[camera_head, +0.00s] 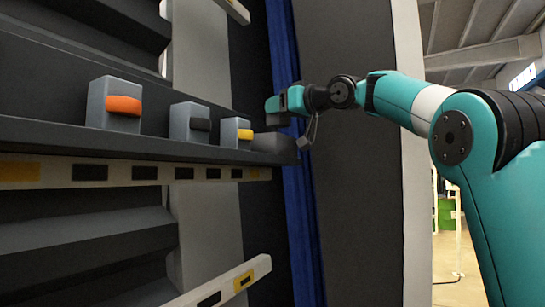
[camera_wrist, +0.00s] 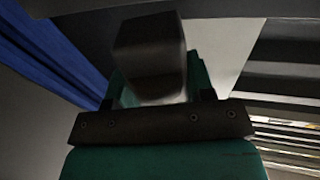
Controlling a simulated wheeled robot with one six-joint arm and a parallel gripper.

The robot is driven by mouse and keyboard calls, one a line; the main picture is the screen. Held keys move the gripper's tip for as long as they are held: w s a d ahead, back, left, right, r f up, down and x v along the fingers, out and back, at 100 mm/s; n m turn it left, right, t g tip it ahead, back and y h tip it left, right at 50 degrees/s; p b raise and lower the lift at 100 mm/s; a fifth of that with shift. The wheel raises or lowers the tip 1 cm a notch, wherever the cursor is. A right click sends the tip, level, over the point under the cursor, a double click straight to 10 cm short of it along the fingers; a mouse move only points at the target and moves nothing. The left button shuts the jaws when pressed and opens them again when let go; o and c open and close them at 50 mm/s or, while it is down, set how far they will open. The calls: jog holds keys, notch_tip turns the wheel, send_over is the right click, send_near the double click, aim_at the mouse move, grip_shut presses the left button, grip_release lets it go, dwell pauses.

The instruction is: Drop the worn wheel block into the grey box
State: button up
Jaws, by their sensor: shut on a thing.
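My teal gripper (camera_head: 277,108) is in front of the right end of the dark shelf, above shelf level. In the wrist view it is shut on a dark grey block (camera_wrist: 150,55), presumably the worn wheel block; no wheel shows on the visible face. In the head view I cannot make out the held block clearly. A low dark grey box-like thing (camera_head: 273,143) sits at the shelf's right end, below my gripper and apart from it. It may be the grey box; its inside is hidden.
Grey blocks stand on the shelf (camera_head: 50,133): one with an orange wheel (camera_head: 123,105), one with a dark wheel (camera_head: 200,125), one with a yellow wheel (camera_head: 245,134). A blue vertical post (camera_head: 297,200) stands right of the shelf end. Striped rails (camera_head: 130,172) run below.

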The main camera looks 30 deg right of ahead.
jog(key=shift+r, duration=0.1)
jog(key=o, duration=1.1)
jog(key=b+v, duration=0.5)
jog(key=v, duration=1.2)
jog(key=shift+s, duration=0.25)
